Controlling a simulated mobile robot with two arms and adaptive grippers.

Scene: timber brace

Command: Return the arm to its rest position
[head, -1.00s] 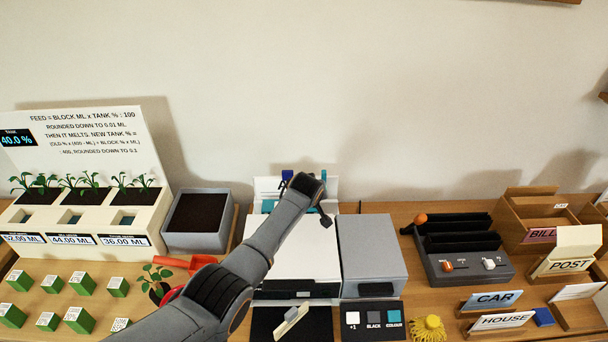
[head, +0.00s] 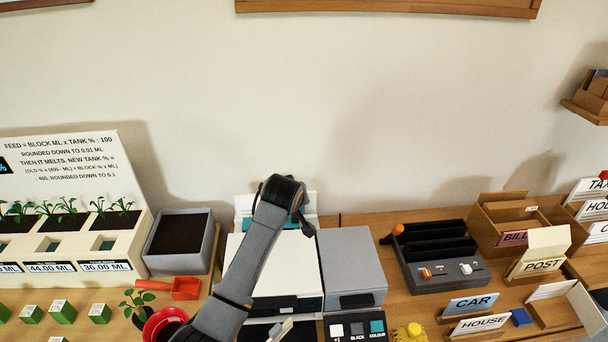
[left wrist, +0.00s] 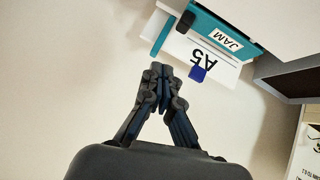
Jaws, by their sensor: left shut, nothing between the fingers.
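My left arm (head: 250,262) comes up from the bottom of the head view, in front of the white printer (head: 300,262). Its far end bends over near the printer's back. The gripper's fingers are hard to make out there. In the left wrist view, my left gripper (left wrist: 163,72) has its dark fingers together at the tips, with nothing between them. Plain pale wall lies behind the fingertips. A teal panel marked JAM (left wrist: 228,42) and a white A5 sheet (left wrist: 200,55) with a blue clip show beyond the fingers. My right gripper is not in view.
A grey box (head: 352,262) stands right of the printer. A soil tray (head: 180,235), planters, a red scoop (head: 180,288) and green blocks are left. A grey device with slots (head: 440,262) and card holders are right. Shelves (head: 390,8) hang on the wall.

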